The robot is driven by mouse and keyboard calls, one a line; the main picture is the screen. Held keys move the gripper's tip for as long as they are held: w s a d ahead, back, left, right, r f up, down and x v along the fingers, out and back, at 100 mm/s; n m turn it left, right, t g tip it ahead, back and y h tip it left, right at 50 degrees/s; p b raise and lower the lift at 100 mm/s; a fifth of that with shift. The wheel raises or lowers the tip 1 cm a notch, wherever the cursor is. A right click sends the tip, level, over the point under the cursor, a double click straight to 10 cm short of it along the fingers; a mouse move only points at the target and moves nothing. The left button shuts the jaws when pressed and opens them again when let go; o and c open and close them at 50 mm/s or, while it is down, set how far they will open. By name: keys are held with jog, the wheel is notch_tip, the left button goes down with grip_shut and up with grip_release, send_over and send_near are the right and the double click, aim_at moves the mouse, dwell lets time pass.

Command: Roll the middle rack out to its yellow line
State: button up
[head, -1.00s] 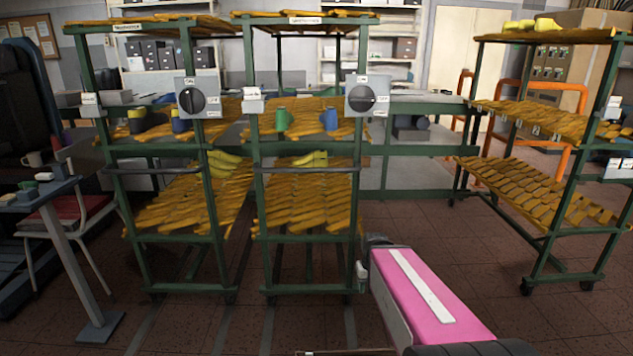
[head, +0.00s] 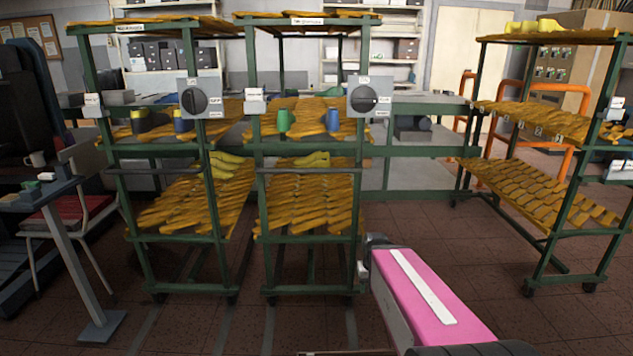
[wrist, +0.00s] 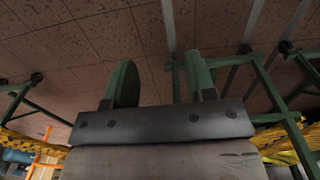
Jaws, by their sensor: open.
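The middle rack (head: 310,238) has a green frame and stands close beside the left rack. It carries yellow slatted shelves, a green and a blue last on the middle shelf, and yellow lasts below. A dark bar (head: 310,170) crosses its front. My pink arm reaches in from the lower right, its end near the rack's front right post. My gripper's fingers are not clear in the head view. In the wrist view my gripper (wrist: 160,84) is open, its two green fingers apart with nothing between them. I cannot make out a yellow line on the floor.
The left rack (head: 180,238) is a similar rack. The right rack (head: 560,232) stands apart, with open floor (head: 430,225) between. Pale strips (head: 268,328) run along the floor in front. A small table (head: 40,193) and a red-seated chair stand at the left.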

jog(key=w+a+r+n+t+h, duration=0.3)
jog(key=w+r+n+h, duration=0.15)
jog(key=w, duration=0.55)
jog(key=n+t+h, duration=0.2)
jog(key=n+t, duration=0.8)
jog(key=t, duration=0.2)
send_near(308, 172)
jog(key=shift+y, duration=0.25)
jog(key=x, duration=1.1)
jog(key=shift+w+d+r, duration=0.15)
jog(key=shift+d, duration=0.05)
grip_shut()
